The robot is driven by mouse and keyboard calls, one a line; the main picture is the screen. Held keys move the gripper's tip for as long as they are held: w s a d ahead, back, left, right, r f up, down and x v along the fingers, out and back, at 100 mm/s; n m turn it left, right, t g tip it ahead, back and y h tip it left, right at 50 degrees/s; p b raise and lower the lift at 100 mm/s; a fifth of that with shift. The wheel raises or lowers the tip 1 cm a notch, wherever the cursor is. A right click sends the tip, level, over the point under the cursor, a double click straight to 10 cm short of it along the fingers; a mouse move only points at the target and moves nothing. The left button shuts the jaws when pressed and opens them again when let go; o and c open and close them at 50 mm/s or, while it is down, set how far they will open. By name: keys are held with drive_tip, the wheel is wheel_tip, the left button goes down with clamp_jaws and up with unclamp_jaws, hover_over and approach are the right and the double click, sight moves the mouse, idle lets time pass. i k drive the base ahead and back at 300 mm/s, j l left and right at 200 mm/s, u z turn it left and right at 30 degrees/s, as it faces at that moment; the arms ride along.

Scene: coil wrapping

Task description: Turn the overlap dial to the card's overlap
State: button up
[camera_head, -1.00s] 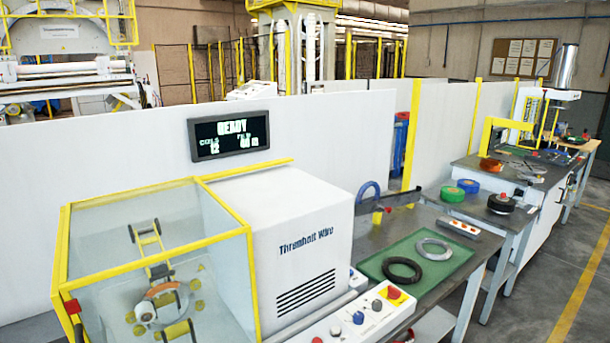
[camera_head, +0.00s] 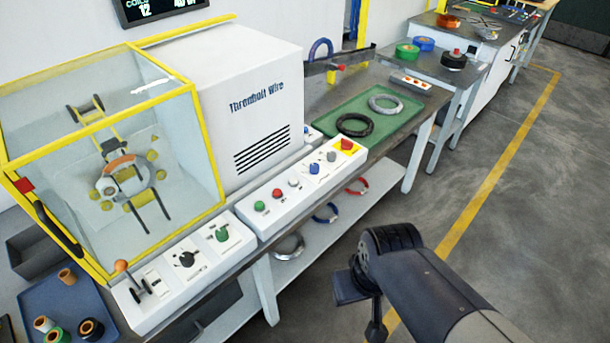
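The white control panel runs along the front of the wire machine. Its lower left end carries a black dial (camera_head: 186,258), a green dial (camera_head: 222,234) and a lever with an orange knob (camera_head: 122,266). Their labels are too small to read, so I cannot tell which is the overlap dial. No overlap card is readable in view. My arm reaches in from the lower right, and its dark end, with my gripper (camera_head: 375,325), hangs over the floor, apart from the panel. The fingers are too small and dark to tell open from shut.
The upper panel (camera_head: 272,220) has several coloured buttons and a red stop button (camera_head: 347,145). A yellow-framed clear guard (camera_head: 205,150) encloses the wrapping head. A green mat (camera_head: 402,117) holds two coils. A blue tray (camera_head: 75,290) holds spools. The floor at right is clear.

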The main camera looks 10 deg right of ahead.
sight(330, 155)
drive_tip(key=i+l, duration=0.15)
drive_tip(key=i, duration=0.25)
drive_tip(key=i+l, duration=0.1)
drive_tip(key=i, duration=0.3)
drive_tip(key=i+l, duration=0.15)
drive_tip(key=i, duration=0.2)
